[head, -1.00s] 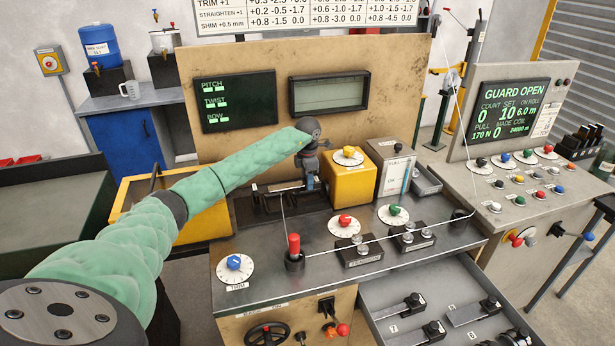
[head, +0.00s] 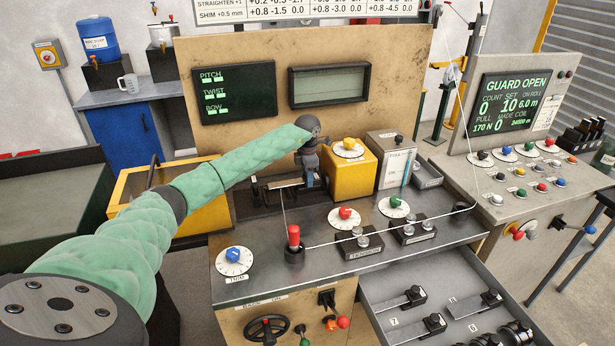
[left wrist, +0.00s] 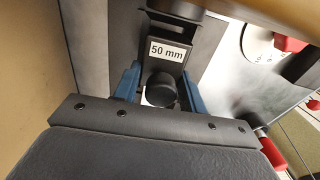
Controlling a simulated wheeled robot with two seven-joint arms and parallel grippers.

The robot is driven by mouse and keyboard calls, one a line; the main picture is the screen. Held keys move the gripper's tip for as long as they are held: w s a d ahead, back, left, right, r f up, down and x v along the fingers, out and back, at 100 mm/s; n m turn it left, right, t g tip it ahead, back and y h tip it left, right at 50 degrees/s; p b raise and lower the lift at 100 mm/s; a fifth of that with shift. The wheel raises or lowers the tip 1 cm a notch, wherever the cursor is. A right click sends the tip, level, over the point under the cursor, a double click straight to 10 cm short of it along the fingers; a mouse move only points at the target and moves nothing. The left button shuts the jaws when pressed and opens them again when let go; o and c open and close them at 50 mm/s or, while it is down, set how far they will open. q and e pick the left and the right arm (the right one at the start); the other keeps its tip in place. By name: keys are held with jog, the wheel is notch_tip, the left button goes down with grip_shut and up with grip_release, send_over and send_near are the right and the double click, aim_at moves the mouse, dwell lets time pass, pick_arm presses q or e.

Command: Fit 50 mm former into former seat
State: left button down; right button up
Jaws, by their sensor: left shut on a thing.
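My left arm reaches across the bench, and my left gripper (head: 308,178) points down beside the yellow block in the head view. In the left wrist view its blue fingers (left wrist: 160,88) are shut on a round black knob. A dark block with a "50 mm" label, the 50 mm former (left wrist: 167,50), shows just beyond the knob. The dark fixture (head: 262,205) at the back of the bench, below the gripper, looks like the former seat. The contact between former and seat is hidden, so I cannot tell whether it is seated. My right gripper is not in view.
A yellow block with a dial (head: 349,176) stands close right of the gripper. A wire runs past the red-topped post (head: 294,240) and the clamp blocks (head: 360,247). An open drawer (head: 450,290) holds black tools. The bench front left is mostly clear.

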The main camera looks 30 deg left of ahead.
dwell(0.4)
pick_arm(q)
jog(key=shift+r, duration=0.1)
dwell(0.3)
jog(key=shift+b, duration=0.4)
jog(key=shift+f+b, duration=0.35)
jog(key=shift+f, duration=0.2)
dwell(0.3)
jog(key=shift+f+b, duration=0.5)
jog(key=shift+b, duration=0.3)
dwell(0.7)
dwell(0.4)
